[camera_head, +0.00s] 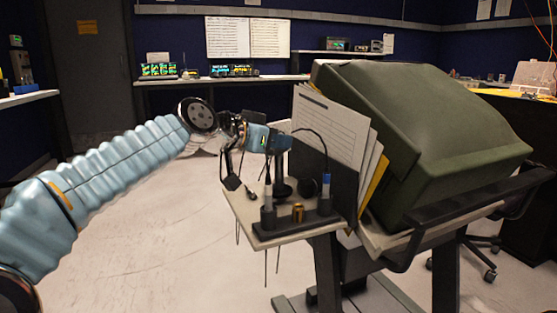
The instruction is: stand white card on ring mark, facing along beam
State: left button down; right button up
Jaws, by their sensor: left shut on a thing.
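My left gripper (280,141) reaches in from the left over the small pale table (238,205). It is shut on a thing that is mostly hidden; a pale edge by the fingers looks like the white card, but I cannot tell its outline. It is just left of the printed white sheets in the black holder. The ring mark and the beam cannot be made out at this size. My right gripper is not in view.
A black stand with upright posts and a brass cylinder (298,213) sits at the table's front. Printed sheets (328,122) stand in a black holder (342,188). A large green case (440,125) rises to the right. Cables hang nearby. Open floor lies left.

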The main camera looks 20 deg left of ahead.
aim_at(279, 158)
pick_arm(q)
notch_tip(279, 158, down, 2)
jog(key=shift+f+b, duration=0.25)
jog(key=shift+b, duration=0.05)
jog(key=shift+r, duration=0.1)
jog(key=c, duration=1.2)
grip_release()
